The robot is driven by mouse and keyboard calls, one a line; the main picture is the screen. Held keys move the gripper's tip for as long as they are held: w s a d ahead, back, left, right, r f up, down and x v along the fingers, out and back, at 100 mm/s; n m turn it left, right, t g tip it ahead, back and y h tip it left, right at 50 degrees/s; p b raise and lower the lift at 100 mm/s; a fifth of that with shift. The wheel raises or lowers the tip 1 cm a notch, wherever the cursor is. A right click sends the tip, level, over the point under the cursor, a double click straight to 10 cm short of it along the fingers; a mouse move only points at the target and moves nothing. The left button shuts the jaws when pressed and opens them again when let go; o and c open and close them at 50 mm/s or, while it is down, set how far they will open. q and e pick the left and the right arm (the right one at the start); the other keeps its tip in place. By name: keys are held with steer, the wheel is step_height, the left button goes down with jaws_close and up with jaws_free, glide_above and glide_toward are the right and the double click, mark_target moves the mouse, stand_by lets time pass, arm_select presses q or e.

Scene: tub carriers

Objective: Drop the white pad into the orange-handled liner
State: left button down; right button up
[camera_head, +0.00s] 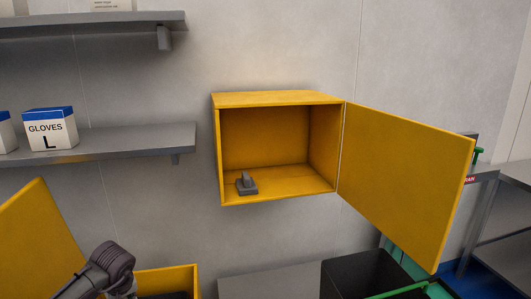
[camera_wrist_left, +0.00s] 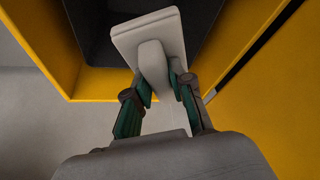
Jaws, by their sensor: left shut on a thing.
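My left gripper (camera_wrist_left: 159,82) is shut on the raised grip of the white pad (camera_wrist_left: 128,39) in the left wrist view. The pad's flat plate faces away from my wrist, in front of a yellow box with a dark liner (camera_wrist_left: 90,25) inside. I see no orange handle on this liner. In the head view the yellow box (camera_head: 175,276) shows at bottom left, with my left arm in front of it. The left fingers and the pad are out of that view. My right gripper is in neither view.
An open yellow wall cabinet (camera_head: 277,98) holds a dark grey pad (camera_head: 246,184); its door (camera_head: 405,180) swings out right. A dark bin (camera_head: 362,275) with green parts stands below. Grey shelves (camera_head: 120,138) with a gloves box (camera_head: 50,130) are at left.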

arm_select(q)
steer(key=shift+f+b, duration=0.6)
steer(key=shift+f, duration=0.7)
steer(key=c, duration=0.9)
jaws_free()
steer(key=shift+c, duration=0.2)
